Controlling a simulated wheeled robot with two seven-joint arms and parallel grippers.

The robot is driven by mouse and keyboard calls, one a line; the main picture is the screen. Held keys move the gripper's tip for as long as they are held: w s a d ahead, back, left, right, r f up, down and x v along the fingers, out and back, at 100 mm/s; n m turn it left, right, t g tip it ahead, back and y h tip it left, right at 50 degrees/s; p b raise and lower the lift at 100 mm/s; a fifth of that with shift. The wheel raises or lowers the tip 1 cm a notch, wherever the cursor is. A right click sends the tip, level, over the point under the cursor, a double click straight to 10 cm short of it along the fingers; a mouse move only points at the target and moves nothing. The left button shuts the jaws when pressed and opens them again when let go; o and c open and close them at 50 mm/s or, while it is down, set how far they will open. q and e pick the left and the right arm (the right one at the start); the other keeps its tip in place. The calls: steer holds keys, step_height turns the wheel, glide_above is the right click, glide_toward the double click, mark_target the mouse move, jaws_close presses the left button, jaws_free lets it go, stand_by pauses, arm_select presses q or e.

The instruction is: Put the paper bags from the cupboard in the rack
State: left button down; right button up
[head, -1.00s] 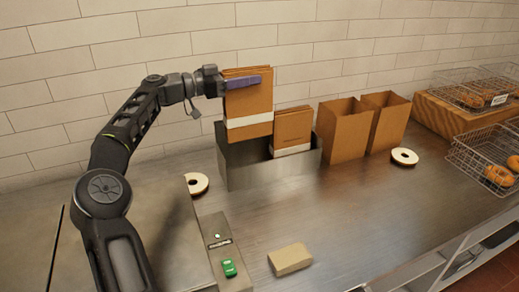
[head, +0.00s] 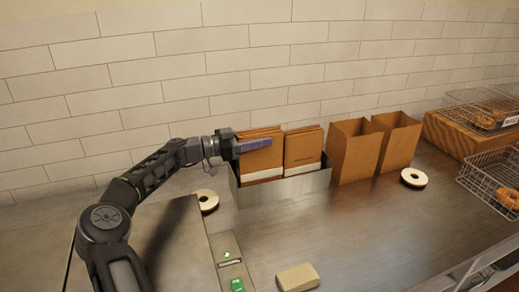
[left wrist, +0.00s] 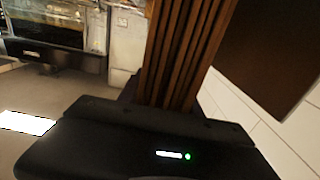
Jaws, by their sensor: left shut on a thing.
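My left gripper (head: 250,146) is shut on a stack of folded brown paper bags (head: 262,166) with a white band. The stack stands upright with its lower part inside the left part of the metal rack (head: 285,190). A second stack of folded bags (head: 303,152) stands in the rack just to its right. In the left wrist view the edges of the held bags (left wrist: 182,50) rise from the gripper; its fingertips are hidden there. My right gripper is in neither view.
Two open brown bags (head: 355,152) stand right of the rack. Round white-topped items (head: 413,178) lie on the counter, one either side. A tan block (head: 297,277) lies in front. Wire baskets with bagels (head: 507,198) are at right. A tiled wall is behind.

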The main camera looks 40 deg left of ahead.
arm_select(q)
step_height(320, 180, down, 4)
steer(key=shift+p, duration=0.45)
steer(key=c, duration=0.8)
jaws_free()
steer(key=shift+b+v, duration=1.9)
steer(key=shift+v, duration=4.1)
